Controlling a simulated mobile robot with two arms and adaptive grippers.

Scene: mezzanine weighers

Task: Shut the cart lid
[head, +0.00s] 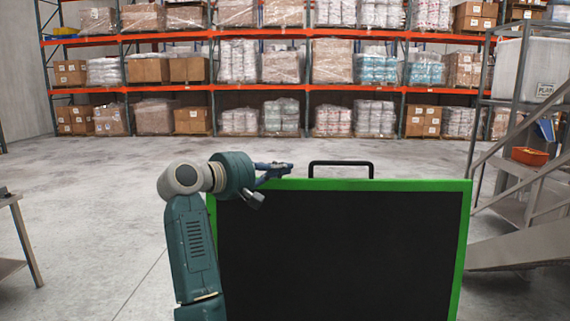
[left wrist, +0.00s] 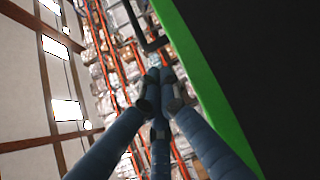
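The cart lid (head: 340,250) is a large black panel with a bright green rim, standing raised and facing me in the head view. A black bar handle (head: 341,164) sticks up from its top edge. My left gripper (head: 288,168) is at the lid's top edge, left of the handle and apart from it. In the left wrist view its blue fingers (left wrist: 156,80) come together at the tips with nothing visible between them. The lid's green rim (left wrist: 205,85) runs beside them, and the handle (left wrist: 148,42) lies beyond the tips. The cart's body is not visible. My right gripper is out of view.
A table corner (head: 15,235) is at the left edge. Pallet racks (head: 230,90) line the back. The floor (head: 100,190) between is clear.

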